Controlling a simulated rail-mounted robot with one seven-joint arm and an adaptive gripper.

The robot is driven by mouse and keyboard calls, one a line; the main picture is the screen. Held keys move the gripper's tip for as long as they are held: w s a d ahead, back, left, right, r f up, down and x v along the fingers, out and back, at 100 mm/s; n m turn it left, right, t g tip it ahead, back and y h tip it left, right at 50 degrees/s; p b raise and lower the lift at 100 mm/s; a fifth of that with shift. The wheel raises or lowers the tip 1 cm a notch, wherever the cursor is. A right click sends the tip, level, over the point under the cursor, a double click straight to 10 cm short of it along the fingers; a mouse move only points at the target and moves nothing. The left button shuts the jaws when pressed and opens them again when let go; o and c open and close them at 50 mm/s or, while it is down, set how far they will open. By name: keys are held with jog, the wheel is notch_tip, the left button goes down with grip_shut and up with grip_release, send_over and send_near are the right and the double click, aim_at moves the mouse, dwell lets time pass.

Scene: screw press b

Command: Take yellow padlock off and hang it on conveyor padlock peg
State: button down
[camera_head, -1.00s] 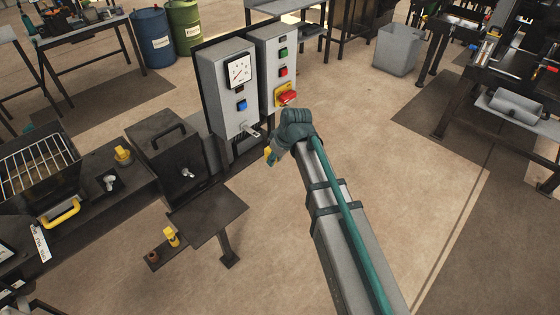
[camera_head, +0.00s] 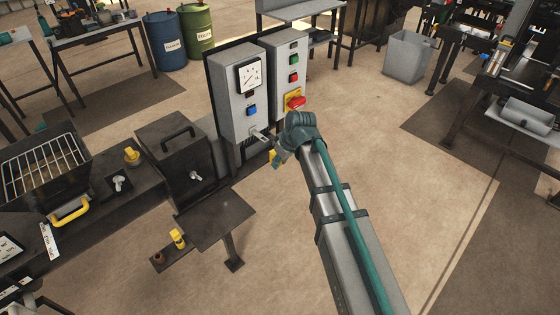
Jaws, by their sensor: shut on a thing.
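My gripper (camera_head: 277,154) is at the end of my arm, in front of and below the two grey control boxes. It is shut on a small yellow thing, which looks like the yellow padlock (camera_head: 273,158); the fingers and my wrist hide part of it. The right control box (camera_head: 289,68) has a red rotary switch on a yellow plate (camera_head: 294,101), just above my wrist. A conveyor padlock peg cannot be made out for certain.
A dark box with a handle (camera_head: 176,165) and a grill rack (camera_head: 40,165) stand on the left bench. Brown floor is open to the right of my arm.

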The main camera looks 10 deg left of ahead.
aim_at(271, 157)
jog(key=shift+w+a, duration=0.1)
dwell(0.3)
jog(key=shift+w+a, duration=0.8)
jog(key=shift+a, duration=0.25)
jog(key=shift+w+a, duration=0.1)
jog(key=shift+a, duration=0.05)
dwell(0.8)
jog(key=shift+w+a, duration=0.35)
jog(key=shift+a, duration=0.15)
jog(key=shift+f, duration=0.15)
jog(key=shift+f, duration=0.55)
dwell(0.6)
